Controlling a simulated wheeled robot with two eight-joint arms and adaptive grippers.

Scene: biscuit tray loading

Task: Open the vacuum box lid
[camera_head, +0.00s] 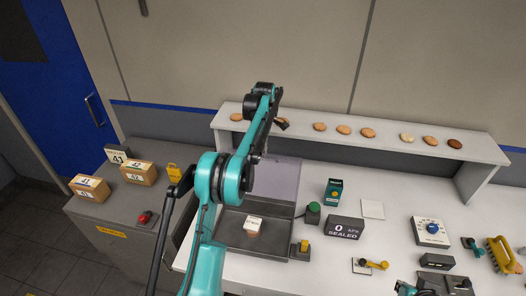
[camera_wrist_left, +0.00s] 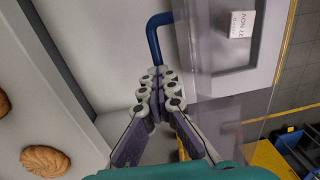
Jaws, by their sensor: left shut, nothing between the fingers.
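The vacuum box (camera_head: 231,236) is a dark shallow tray on the white counter, with a small labelled pack (camera_head: 253,226) inside. Its clear, purplish lid (camera_head: 280,178) stands raised at the back of the box. The lid also shows in the left wrist view (camera_wrist_left: 210,110), with a blue bar handle (camera_wrist_left: 153,40) near it. My left gripper (camera_head: 281,124) is above the raised lid, in front of the shelf. In the left wrist view its fingers (camera_wrist_left: 158,85) are shut and empty, close to the handle's lower end; I cannot tell whether they touch.
Several biscuits (camera_head: 368,132) lie along the raised shelf (camera_head: 310,148) behind. A display (camera_head: 344,228) reads 0 kPa, SEALED. Cartons (camera_head: 138,174) stand on the left cabinet.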

